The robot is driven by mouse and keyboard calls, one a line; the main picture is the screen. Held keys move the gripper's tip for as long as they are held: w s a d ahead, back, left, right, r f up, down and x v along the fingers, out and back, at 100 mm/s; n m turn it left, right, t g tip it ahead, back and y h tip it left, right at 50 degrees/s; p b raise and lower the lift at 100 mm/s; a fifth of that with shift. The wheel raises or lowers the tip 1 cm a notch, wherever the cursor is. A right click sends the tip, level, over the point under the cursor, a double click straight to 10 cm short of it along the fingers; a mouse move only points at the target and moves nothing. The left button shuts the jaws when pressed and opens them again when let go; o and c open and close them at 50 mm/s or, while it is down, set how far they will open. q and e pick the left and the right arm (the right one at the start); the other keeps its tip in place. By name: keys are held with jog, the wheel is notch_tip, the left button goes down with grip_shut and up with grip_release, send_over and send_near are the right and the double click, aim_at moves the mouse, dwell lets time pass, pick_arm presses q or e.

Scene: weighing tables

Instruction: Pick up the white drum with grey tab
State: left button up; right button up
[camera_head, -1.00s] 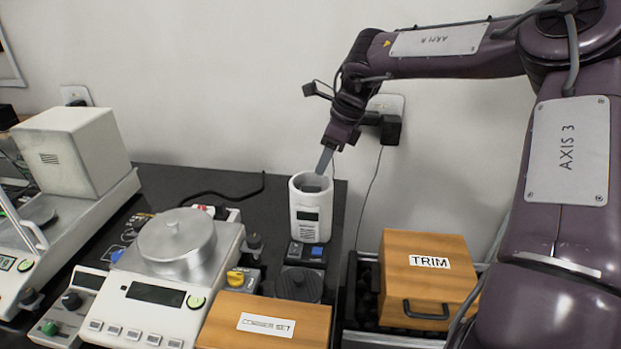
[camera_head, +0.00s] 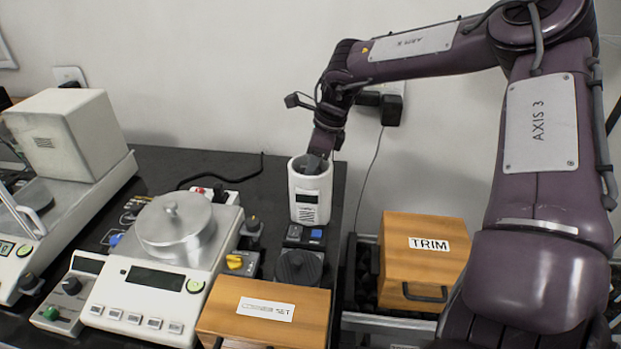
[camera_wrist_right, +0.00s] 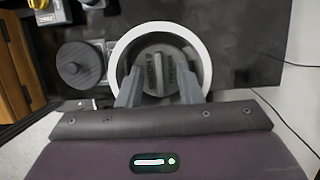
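The white drum (camera_head: 311,207) stands upright at the back right of the black table, with a dark label on its front. In the wrist view its white rim (camera_wrist_right: 203,50) surrounds a dark recess with a grey tab (camera_wrist_right: 158,72) in the middle. My right gripper (camera_head: 314,163) points down into the drum's open top. In the wrist view, the right gripper (camera_wrist_right: 159,92) is open, with one finger on each side of the tab and small gaps showing. The fingertips are partly hidden inside the drum in the head view. My left gripper is not in view.
A balance (camera_head: 150,285) with a metal lidded pan is left of the drum. A wooden box (camera_head: 262,312) and a dark round knob (camera_head: 299,267) are in front. A wooden TRIM box (camera_head: 420,258) stands right, beyond the table edge. A cable runs behind.

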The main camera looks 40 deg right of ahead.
grip_shut()
